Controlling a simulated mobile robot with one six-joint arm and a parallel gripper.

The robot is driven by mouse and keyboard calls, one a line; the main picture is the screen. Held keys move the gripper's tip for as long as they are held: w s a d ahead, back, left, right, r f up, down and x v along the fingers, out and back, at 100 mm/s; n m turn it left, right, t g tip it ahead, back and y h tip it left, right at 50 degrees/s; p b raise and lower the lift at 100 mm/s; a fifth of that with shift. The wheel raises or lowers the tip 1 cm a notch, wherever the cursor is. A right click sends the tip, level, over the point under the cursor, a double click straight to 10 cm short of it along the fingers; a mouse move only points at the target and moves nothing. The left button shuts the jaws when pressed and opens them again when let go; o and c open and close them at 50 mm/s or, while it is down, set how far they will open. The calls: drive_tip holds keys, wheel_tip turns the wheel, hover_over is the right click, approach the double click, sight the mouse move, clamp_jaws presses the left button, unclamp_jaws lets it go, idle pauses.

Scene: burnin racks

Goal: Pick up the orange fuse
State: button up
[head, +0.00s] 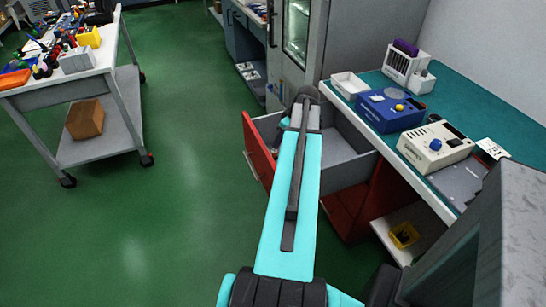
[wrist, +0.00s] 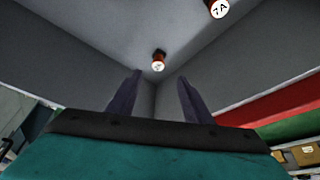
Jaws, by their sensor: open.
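In the wrist view, a small fuse (wrist: 158,62) with an orange-brown body and a white round end lies inside a grey drawer, near a corner. A second similar fuse (wrist: 218,8), its white end marked "7A", is at the top edge of that view. My gripper (wrist: 160,77) is open and empty, its two dark fingers pointing toward the first fuse, which appears just beyond and between the tips. The gap in depth is hard to judge. In the head view, my arm reaches over the open red-fronted drawer (head: 257,152) and hides the gripper and the fuses.
The drawer's grey walls (head: 345,165) stand close around the gripper. A teal bench (head: 465,100) on the right carries a blue device (head: 388,108), a cream device (head: 435,145) and a white tray (head: 350,85). A cluttered cart (head: 100,70) stands left. Green floor between is clear.

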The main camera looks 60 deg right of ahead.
sight(275, 151)
drive_tip(key=shift+x, duration=2.95)
drive_tip(key=shift+p, duration=0.3)
drive_tip(key=shift+d+p+x, duration=0.25)
drive_tip(key=shift+p+x, duration=0.15)
drive_tip(key=shift+x, duration=2.2)
drive_tip(key=c, duration=1.1)
